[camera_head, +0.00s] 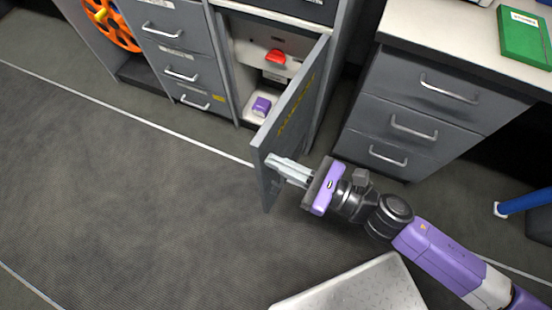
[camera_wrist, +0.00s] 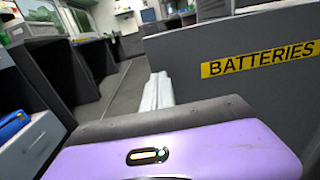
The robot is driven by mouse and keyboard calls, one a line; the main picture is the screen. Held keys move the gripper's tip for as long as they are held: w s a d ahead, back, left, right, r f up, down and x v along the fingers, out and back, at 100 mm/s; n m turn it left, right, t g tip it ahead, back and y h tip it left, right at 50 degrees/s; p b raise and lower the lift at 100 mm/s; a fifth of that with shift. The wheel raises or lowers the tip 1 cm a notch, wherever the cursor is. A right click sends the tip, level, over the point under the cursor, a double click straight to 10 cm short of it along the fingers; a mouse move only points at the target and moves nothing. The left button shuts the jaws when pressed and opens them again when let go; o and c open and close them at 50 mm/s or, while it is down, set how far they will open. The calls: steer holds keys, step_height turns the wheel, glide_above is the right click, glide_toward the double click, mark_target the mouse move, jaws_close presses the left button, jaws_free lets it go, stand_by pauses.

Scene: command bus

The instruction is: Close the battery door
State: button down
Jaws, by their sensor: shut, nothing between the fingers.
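The battery door (camera_head: 290,115) is a grey panel hinged on its right side and standing open, swung out toward the camera. In the wrist view the door (camera_wrist: 225,75) fills the right side, with a yellow BATTERIES label (camera_wrist: 262,58). My gripper (camera_head: 274,164) is shut and empty. Its fingers are at the door's outer face near the lower free edge; I cannot tell whether they touch. In the wrist view the gripper (camera_wrist: 158,88) lies just left of the door's edge. The open compartment (camera_head: 243,60) holds a red item (camera_head: 275,57) and a purple item (camera_head: 261,106).
Grey drawers (camera_head: 180,50) stand left of the compartment. Another drawer unit (camera_head: 420,110) with a pale counter stands at right, close to the door's hinge side. A green case (camera_head: 525,38) lies on that counter. The floor (camera_head: 130,200) at left is clear.

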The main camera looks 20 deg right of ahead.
steer(key=shift+w+a, duration=0.25)
steer(key=shift+w, duration=0.05)
steer(key=shift+a, duration=0.1)
